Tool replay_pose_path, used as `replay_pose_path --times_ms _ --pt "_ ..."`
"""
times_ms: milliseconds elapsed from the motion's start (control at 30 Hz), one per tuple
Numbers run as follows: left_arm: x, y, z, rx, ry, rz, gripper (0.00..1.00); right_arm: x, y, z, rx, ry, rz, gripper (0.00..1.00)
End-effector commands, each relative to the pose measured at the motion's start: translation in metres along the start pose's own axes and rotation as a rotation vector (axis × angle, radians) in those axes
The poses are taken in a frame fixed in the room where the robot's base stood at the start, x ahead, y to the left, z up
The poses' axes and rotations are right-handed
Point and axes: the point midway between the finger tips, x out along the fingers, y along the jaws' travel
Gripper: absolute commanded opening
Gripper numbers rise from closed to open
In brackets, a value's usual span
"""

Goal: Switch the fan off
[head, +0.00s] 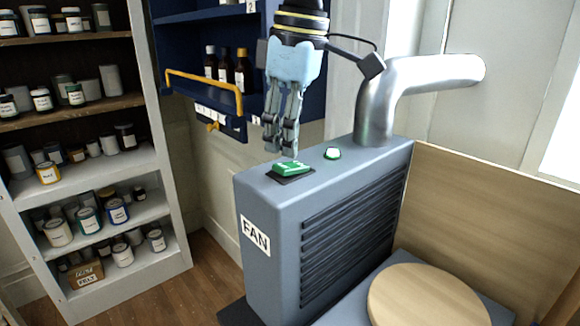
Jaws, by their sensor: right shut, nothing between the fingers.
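The fan (270,225) is a grey-blue box with a dark slatted front and a white FAN label. On its top sits a green rocker switch (290,170) on a black plate. My left gripper is not in view.
A silver duct pipe (376,105) rises from the fan's back right. A blue wall cabinet (190,42) with a yellow rail and bottles stands behind the gripper. A wooden panel (480,210) and a round wooden disc (425,297) are at right. Shelves of jars (130,170) fill the left.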

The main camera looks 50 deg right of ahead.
Motion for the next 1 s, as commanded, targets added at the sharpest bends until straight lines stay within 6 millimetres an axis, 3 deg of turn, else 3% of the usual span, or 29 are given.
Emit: replay_pose_path --times_ms 1000 --pt "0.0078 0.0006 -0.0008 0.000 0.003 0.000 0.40 0.0097 0.0000 0.0015 0.000 0.000 0.000 0.00"
